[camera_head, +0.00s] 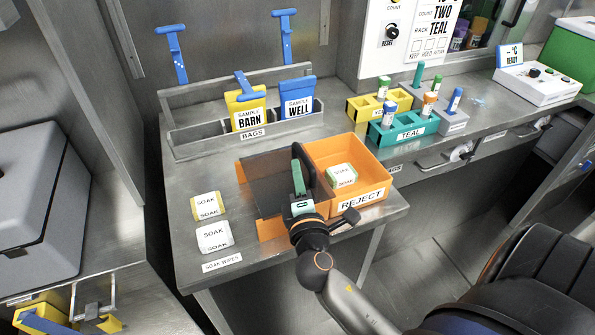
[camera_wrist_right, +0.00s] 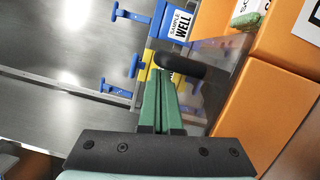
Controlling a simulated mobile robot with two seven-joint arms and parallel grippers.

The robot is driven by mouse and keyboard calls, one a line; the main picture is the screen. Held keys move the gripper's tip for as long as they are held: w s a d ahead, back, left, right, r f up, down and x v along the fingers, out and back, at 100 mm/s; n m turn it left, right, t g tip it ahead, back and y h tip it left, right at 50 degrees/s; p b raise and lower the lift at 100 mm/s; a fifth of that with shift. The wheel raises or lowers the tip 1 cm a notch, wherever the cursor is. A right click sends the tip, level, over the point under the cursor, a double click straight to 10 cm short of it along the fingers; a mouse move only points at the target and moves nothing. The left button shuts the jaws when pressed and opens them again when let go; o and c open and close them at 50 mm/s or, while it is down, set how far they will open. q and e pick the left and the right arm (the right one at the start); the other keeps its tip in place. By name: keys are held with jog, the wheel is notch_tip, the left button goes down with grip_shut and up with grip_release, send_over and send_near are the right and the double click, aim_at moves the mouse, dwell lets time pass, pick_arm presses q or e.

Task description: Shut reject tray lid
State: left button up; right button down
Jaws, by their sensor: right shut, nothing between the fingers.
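The orange reject tray (camera_head: 362,197) stands at the right front of the steel table, labelled REJECT. Its right part is open, with a white and green packet (camera_head: 342,177) inside. A smoky see-through lid panel (camera_head: 265,172) lies to the left, with a black handle (camera_head: 305,156) at its right side. My right gripper (camera_head: 297,166) is shut and empty, its green fingers beside the handle. In the right wrist view the fingertips (camera_wrist_right: 161,75) are close to the black handle (camera_wrist_right: 183,67); whether they touch it I cannot tell. My left gripper is out of view.
Two SOAK wipe packets (camera_head: 212,236) lie left of the tray. A steel bag rack (camera_head: 190,143) with yellow and blue sample bags stands behind. A teal tube rack (camera_head: 408,131) and a yellow one (camera_head: 364,108) stand on the counter at the back right.

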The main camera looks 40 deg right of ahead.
pick_arm(q)
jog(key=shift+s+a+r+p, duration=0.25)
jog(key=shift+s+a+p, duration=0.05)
jog(key=shift+p, duration=0.25)
pick_arm(e)
jog(key=s+d, duration=0.3)
jog(key=d, duration=1.2)
jog(key=shift+s, duration=0.3)
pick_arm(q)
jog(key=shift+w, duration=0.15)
pick_arm(e)
jog(key=shift+d, duration=0.1)
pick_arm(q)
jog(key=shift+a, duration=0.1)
